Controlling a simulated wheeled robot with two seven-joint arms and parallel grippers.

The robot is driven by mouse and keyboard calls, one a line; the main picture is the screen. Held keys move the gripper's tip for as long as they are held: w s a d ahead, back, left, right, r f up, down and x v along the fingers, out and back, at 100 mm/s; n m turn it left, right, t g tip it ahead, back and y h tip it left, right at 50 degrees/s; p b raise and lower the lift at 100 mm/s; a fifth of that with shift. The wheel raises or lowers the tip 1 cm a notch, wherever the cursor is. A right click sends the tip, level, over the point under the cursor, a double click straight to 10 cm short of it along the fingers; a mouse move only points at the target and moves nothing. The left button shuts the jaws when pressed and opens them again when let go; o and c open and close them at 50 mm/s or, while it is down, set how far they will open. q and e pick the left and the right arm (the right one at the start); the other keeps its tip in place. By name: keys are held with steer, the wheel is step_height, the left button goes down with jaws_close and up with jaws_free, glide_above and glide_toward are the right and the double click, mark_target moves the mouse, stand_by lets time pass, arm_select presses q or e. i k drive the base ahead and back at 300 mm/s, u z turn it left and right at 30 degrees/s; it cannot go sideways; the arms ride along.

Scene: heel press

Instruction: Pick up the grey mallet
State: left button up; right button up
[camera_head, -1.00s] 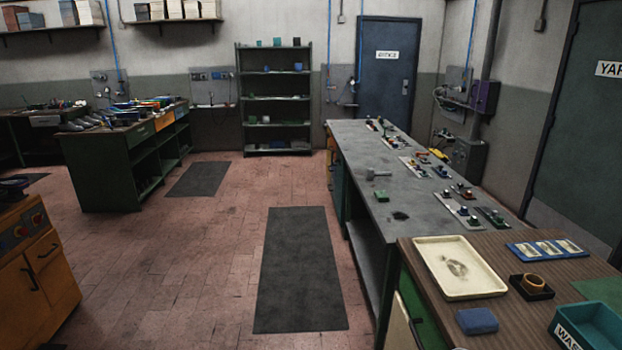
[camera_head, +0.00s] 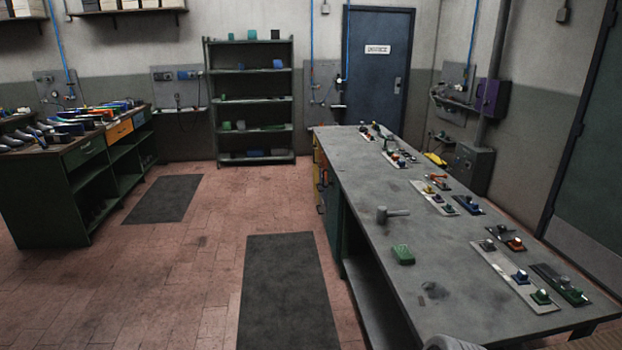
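The grey mallet (camera_head: 383,215) lies on the long grey workbench (camera_head: 365,165), near its left edge and about midway along. Its head is at the left and its handle points right. A green block (camera_head: 403,254) lies on the bench nearer to me than the mallet. Neither of my grippers can be made out. A grey rounded shape shows at the bottom edge, too cut off to identify.
Several plates with coloured knobs (camera_head: 515,274) line the bench's right side. Dark mats (camera_head: 290,290) lie on the tiled floor left of the bench. A green shelf (camera_head: 251,100) stands at the back. A cluttered green bench (camera_head: 80,175) stands at the left. The floor between is open.

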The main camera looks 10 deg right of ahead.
mark_target(382, 214)
steer(key=i, duration=3.1)
steer(key=z, duration=1.35)
